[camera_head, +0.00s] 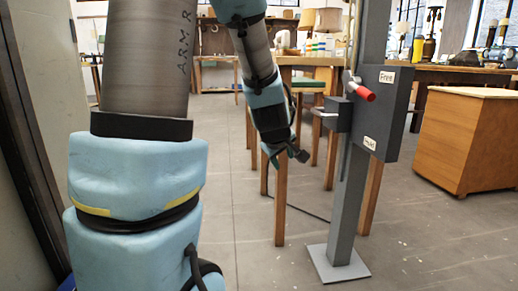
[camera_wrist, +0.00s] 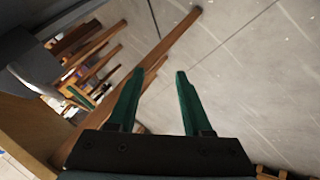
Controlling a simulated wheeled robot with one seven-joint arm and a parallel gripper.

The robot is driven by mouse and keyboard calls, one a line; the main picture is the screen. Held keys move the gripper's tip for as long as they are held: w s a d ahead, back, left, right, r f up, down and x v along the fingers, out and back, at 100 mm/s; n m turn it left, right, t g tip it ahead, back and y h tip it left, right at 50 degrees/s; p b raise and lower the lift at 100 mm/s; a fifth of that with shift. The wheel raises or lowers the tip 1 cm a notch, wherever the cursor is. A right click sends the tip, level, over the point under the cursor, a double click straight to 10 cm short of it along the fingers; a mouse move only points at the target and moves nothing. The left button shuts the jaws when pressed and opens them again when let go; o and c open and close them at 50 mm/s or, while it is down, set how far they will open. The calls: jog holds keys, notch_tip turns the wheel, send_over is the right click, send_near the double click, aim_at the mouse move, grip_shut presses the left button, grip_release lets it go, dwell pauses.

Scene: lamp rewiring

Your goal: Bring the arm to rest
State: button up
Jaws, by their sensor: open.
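My gripper (camera_wrist: 158,74) is open and empty in the wrist view. Its two green fingers stand apart with only grey floor and a wooden leg visible beyond them. In the head view my arm reaches from the upper middle downward, and its dark wrist end hangs left of a grey post, apart from it. The fingers are mostly hidden there.
The grey post (camera_head: 348,210) stands on a flat base plate (camera_head: 338,264) and carries a dark box (camera_head: 386,112) and a red-handled lever (camera_head: 363,93). A wooden table (camera_head: 302,61) stands behind it. A wooden cabinet (camera_head: 467,145) is at right. Floor (camera_head: 430,240) at front right is clear.

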jog(key=s+a+m+g+y+p, duration=0.2)
jog(key=s+a+m+g+p, duration=0.45)
jog(key=s+a, duration=0.85)
notch_tip(320, 180, up, 35)
jog(key=s+d+m+p, duration=0.1)
jog(key=p, duration=3.3)
jog(key=shift+d, duration=0.1)
